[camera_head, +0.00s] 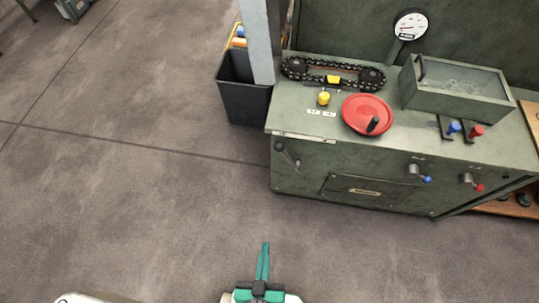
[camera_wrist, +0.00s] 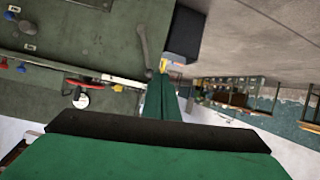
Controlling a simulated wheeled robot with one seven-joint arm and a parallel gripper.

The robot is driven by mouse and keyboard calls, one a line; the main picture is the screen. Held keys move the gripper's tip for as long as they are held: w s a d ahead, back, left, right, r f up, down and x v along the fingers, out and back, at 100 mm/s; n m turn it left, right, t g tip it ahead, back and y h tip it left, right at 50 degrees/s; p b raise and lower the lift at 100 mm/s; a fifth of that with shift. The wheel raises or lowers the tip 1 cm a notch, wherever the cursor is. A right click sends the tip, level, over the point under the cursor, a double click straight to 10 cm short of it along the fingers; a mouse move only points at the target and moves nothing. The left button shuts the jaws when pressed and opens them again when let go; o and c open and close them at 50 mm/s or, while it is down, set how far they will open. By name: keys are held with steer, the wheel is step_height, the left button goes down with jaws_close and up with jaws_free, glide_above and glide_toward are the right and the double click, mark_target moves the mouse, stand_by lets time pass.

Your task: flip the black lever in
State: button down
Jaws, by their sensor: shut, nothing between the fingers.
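The black lever (camera_head: 288,156) is on the left end of the green machine's front panel. It slants down to the right from a round pivot. In the wrist view the lever (camera_wrist: 144,45) shows as a thin dark bar just above the fingertips. My gripper (camera_head: 265,247) has teal fingers pressed together and empty. It is low in the head view, over the floor in front of the machine, apart from the lever. In the wrist view the shut fingers (camera_wrist: 164,82) point up the picture and overlap the far scene near the lever's end.
The green machine (camera_head: 300,182) carries a red handwheel (camera_head: 366,113), a chain (camera_head: 332,74) and a grey tray (camera_head: 458,90) on top. Blue (camera_head: 427,179) and red (camera_head: 478,186) knobbed levers sit further right. A dark bin (camera_head: 244,92) stands left. The floor between is clear.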

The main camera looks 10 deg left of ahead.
steer(key=w+a+f+n+g, duration=0.1)
steer(key=a+f+n+g, duration=0.15)
steer(key=f, duration=0.55)
steer(key=w+a+f+n+g, duration=0.1)
steer(key=w+a+f+n, duration=0.15)
steer(key=f, duration=0.65)
steer(key=w+a+f+n+h, duration=0.3)
steer(key=w+f+n+h, duration=0.15)
steer(key=w+f, duration=0.4)
steer(key=w+a+r+n+t+h, duration=0.1)
steer(key=w+a+r+t+h, duration=0.2)
steer(key=w+r, duration=0.4)
steer(key=w+a+r+t+h, duration=0.3)
steer(key=w+r, duration=0.4)
steer(key=r, duration=0.3)
steer(key=shift+w+a+r+n+t+h, duration=0.35)
steer(key=shift+a+h, duration=0.3)
steer(key=shift+a, duration=0.3)
steer(key=s+d+x, duration=0.1)
steer(key=d+x, duration=0.1)
steer(key=x, duration=1)
steer(key=shift+d+r, duration=0.25)
steer(key=shift+d, duration=0.15)
